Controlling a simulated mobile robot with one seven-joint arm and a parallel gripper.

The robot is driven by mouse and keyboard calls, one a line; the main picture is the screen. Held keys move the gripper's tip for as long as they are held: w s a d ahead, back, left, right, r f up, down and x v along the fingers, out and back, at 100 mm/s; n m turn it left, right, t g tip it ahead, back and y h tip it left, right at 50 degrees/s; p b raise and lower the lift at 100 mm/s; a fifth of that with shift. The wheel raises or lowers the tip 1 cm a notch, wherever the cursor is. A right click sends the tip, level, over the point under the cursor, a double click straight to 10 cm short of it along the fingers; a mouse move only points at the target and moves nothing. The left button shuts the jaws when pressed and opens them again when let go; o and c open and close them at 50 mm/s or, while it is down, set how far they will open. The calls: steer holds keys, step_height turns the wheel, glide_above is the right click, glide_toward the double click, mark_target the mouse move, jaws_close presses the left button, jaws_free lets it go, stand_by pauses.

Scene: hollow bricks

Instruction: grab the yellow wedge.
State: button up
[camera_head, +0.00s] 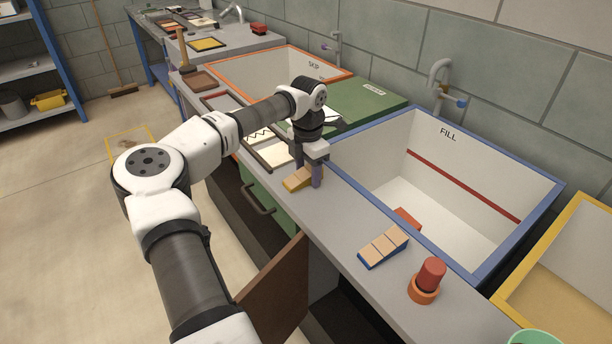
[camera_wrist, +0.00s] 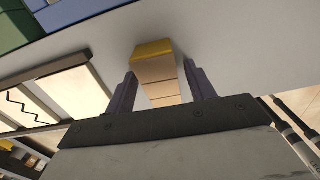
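The yellow wedge (camera_head: 297,180) lies on the grey counter at its front edge, with tan panels on its sloping top. In the wrist view the wedge (camera_wrist: 155,66) lies between my two fingers, its yellow end pointing away from the gripper. My gripper (camera_head: 307,172) is over the wedge, with its fingers pointing down to the counter. In the wrist view my gripper (camera_wrist: 163,90) is open, with a gap between each finger and the wedge. The wedge's near end is hidden behind the gripper body.
A blue-edged wedge (camera_head: 383,246) and a red cylinder in an orange ring (camera_head: 424,291) stand farther along the counter. The blue-rimmed FILL basin (camera_head: 372,143) is right of my gripper. A framed panel with a zigzag line (camera_head: 272,153) is on the left. A brown door (camera_head: 277,290) hangs open below.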

steer(key=c, duration=0.9)
steer(key=shift+r, duration=0.1)
